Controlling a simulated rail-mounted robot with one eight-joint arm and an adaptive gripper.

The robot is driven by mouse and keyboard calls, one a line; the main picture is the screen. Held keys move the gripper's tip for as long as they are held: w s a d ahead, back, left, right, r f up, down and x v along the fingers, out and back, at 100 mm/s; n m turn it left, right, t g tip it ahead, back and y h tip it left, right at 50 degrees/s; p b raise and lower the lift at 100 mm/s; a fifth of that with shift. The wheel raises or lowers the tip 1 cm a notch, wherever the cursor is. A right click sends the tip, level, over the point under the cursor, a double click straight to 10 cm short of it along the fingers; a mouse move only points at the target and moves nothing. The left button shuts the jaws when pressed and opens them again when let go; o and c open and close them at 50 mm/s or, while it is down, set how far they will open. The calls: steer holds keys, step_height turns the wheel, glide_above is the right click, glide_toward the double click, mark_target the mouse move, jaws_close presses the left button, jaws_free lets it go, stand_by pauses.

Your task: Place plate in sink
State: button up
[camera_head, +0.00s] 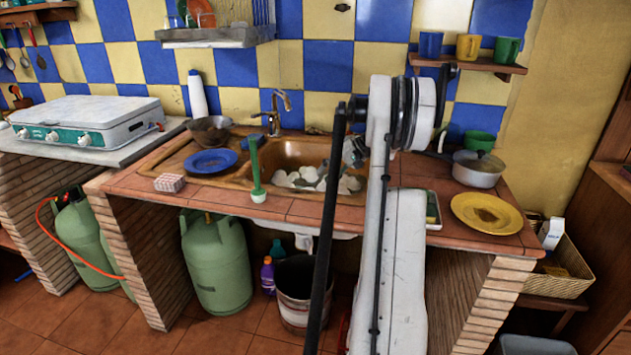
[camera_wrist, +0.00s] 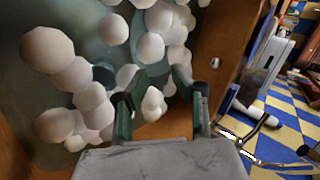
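A blue plate (camera_head: 210,161) lies on the drainboard left of the basin in the head view. A yellow plate (camera_head: 486,213) with a brown middle lies at the right end of the counter. The brown sink (camera_head: 305,150) holds white foam balls. My gripper (camera_head: 355,152) is over the right part of the sink, partly hidden by my arm. In the wrist view my gripper (camera_wrist: 160,76) points into the basin, its dark green fingers apart with foam beyond them. No plate is between the fingers.
A tap (camera_head: 274,112) rises behind the basin. A dark bowl (camera_head: 211,132) is behind the blue plate. A lidded pot (camera_head: 478,168) stands behind the yellow plate.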

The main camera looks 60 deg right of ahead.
steer(key=shift+v, duration=1.85)
steer(key=shift+p, duration=0.3)
